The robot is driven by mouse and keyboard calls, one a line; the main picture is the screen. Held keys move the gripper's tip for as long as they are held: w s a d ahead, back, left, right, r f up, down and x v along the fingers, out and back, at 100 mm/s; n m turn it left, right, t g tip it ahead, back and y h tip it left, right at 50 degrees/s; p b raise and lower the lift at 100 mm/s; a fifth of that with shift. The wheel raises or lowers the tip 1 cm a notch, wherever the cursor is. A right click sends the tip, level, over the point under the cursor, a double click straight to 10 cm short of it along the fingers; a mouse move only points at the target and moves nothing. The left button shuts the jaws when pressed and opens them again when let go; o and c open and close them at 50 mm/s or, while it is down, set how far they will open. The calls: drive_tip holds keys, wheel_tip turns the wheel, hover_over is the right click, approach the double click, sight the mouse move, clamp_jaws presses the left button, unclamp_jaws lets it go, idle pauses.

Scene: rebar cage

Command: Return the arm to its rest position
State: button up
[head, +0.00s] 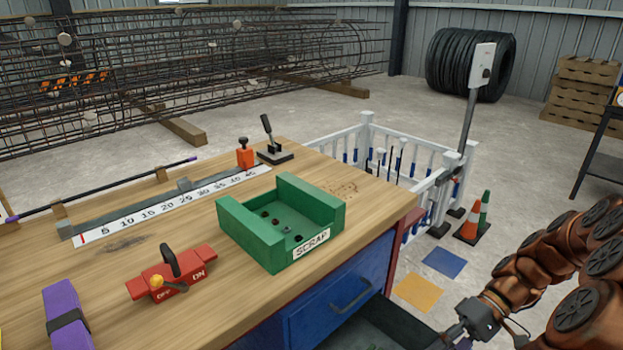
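My arm, in copper-brown segments, is folded at the lower right of the head view. My gripper (455,333) is the grey part at its end, low in the picture, to the right of the workbench (385,207) and in front of its blue drawer (335,303). Its fingers are small and dark against the dark area below, so I cannot tell whether they are open or shut. I see nothing clearly held in it.
On the bench are a green scrap tray (250,238) with small dark pieces, a red switch (172,277), a ruler strip (130,220) and a purple block (65,310). A white railing (400,140), traffic cones (470,222) and floor mats (444,262) lie beyond the bench.

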drive_tip(key=s+a+r+h+p, duration=0.3)
drive_tip(key=a+r+p, duration=0.15)
drive_tip(key=r, duration=0.35)
drive_tip(key=s+a+r+h+p, duration=0.3)
drive_tip(key=r+p, duration=0.2)
drive_tip(key=r, duration=0.4)
drive_tip(key=s+r+m+t+h+p, duration=0.1)
drive_tip(key=s+r+t+h+p, duration=0.2)
drive_tip(key=s+r+p, duration=0.6)
wheel_tip(320, 180, up, 4)
drive_tip(key=a+h+p, duration=0.1)
drive_tip(key=p, duration=0.1)
drive_tip(key=shift+s+h+p, duration=0.15)
drive_tip(key=shift+h+p, duration=0.25)
drive_tip(key=shift+a+f, duration=0.1)
drive_tip(key=shift+f, duration=0.05)
